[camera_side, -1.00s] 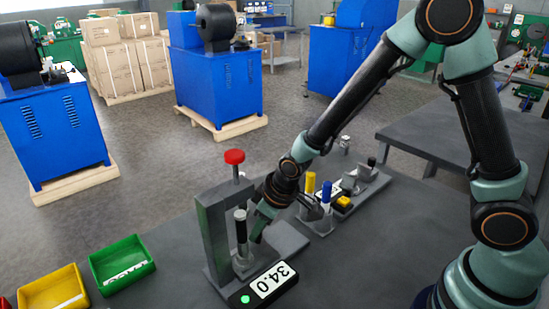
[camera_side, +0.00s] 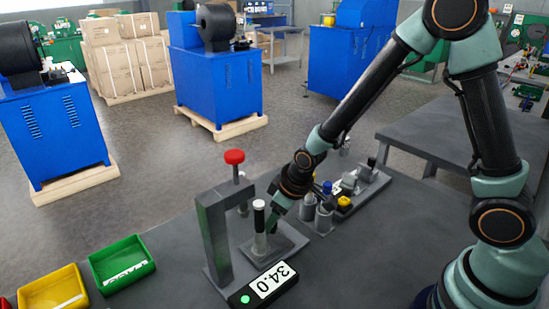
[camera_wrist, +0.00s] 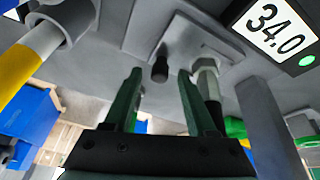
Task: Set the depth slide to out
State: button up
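The depth slide appears to be the small carriage with a black-banded, white-topped upright post (camera_side: 260,225) on the grey base plate (camera_side: 292,241). It stands to the right of the press frame (camera_side: 213,235). In the wrist view a post with a hex nut (camera_wrist: 207,68) shows just outside my right finger, and a black stub (camera_wrist: 160,68) shows beyond the gap. My gripper (camera_side: 271,226) is low beside the post; whether it touches is unclear. In the wrist view my gripper (camera_wrist: 160,95) has its fingers apart with nothing visible held between them.
A display (camera_side: 270,283) reads 34.0. A red knob (camera_side: 234,157) tops the press. Grey cups (camera_side: 324,217) and a block with a yellow button (camera_side: 344,202) stand to the right. Green (camera_side: 122,264) and yellow bins (camera_side: 52,292) sit left. The front table area is clear.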

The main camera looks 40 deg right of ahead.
jog(key=v, duration=1.2)
dwell(0.5)
jog(key=n+g, duration=0.1)
jog(key=g, duration=0.3)
send_over(278, 236)
jog(key=w, duration=0.2)
jog(key=shift+h, duration=0.4)
notch_tip(278, 236, down, 11)
jog(key=shift+s+f, duration=0.1)
jog(key=shift+f, duration=0.05)
grip_shut()
dwell(1.3)
